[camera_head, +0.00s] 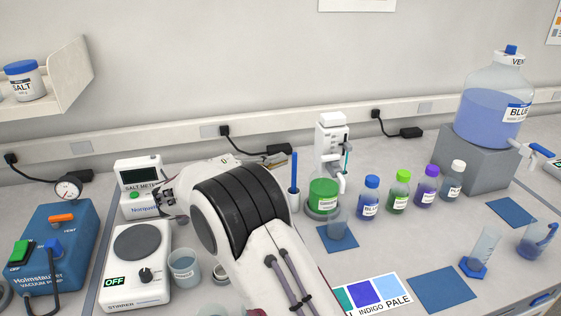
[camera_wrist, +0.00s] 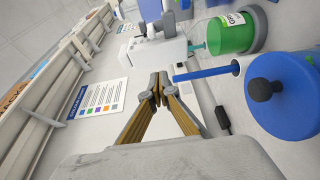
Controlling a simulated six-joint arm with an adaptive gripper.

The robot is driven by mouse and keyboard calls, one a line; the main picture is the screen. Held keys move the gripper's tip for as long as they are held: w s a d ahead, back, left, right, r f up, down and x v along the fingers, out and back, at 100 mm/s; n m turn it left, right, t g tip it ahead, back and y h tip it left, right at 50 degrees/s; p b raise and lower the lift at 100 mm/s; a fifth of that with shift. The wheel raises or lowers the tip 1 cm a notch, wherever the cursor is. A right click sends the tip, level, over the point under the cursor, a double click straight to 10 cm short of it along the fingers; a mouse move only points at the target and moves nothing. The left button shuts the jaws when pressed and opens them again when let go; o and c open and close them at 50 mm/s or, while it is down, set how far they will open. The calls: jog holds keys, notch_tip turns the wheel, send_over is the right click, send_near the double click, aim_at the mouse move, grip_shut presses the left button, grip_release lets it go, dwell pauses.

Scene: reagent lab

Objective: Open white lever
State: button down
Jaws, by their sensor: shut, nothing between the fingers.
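I cannot tell for sure which part is the white lever. In the wrist view the white dispenser (camera_wrist: 150,50) shows beyond my fingers, and the green jar (camera_wrist: 232,34) is to its right. In the wrist view my gripper's fingertips (camera_wrist: 158,90) are together and hold nothing.
A blue rod in a stand (camera_head: 294,185) stands between my arm and the dispenser. The stirrer (camera_head: 137,262), a beaker (camera_head: 185,268) and the vacuum pump (camera_head: 52,250) are at left. Several reagent bottles and a blue carboy (camera_head: 490,112) with a blue-handled tap are at right.

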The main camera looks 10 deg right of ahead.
aim_at(321, 154)
jog(key=x, duration=0.8)
jog(key=shift+w+d, duration=0.15)
jog(key=shift+d, duration=0.2)
jog(key=shift+s, duration=2)
